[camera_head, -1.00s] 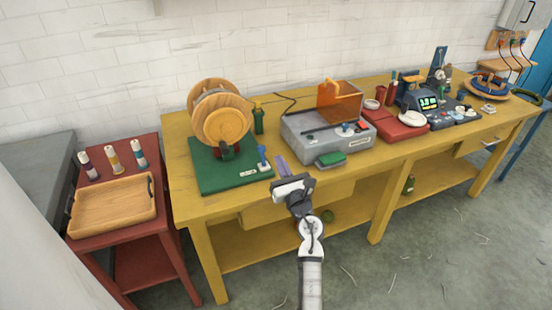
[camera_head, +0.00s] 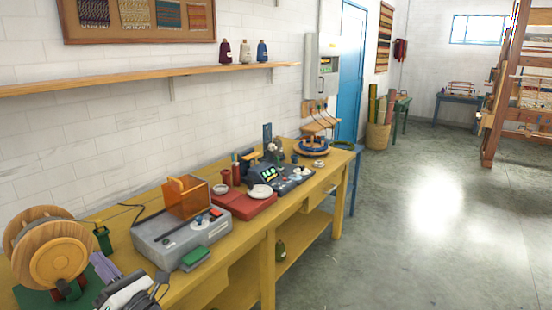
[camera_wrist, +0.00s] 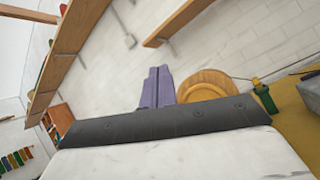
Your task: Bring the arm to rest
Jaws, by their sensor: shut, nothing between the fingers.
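My gripper (camera_head: 103,267) shows at the lower left of the head view, at the front of the yellow workbench (camera_head: 186,286). Its two purple fingers lie together, shut, with nothing between them. In the wrist view the shut fingers (camera_wrist: 157,88) point up the picture towards the white brick wall, beside a round wooden disc. Most of my arm is outside the head view.
A wooden reel (camera_head: 52,255) stands left of my gripper, and a grey machine (camera_head: 180,240) with an orange guard (camera_head: 187,197) stands to its right. Further along are a red box (camera_head: 243,204) and a control console (camera_head: 284,180). The floor at right is clear.

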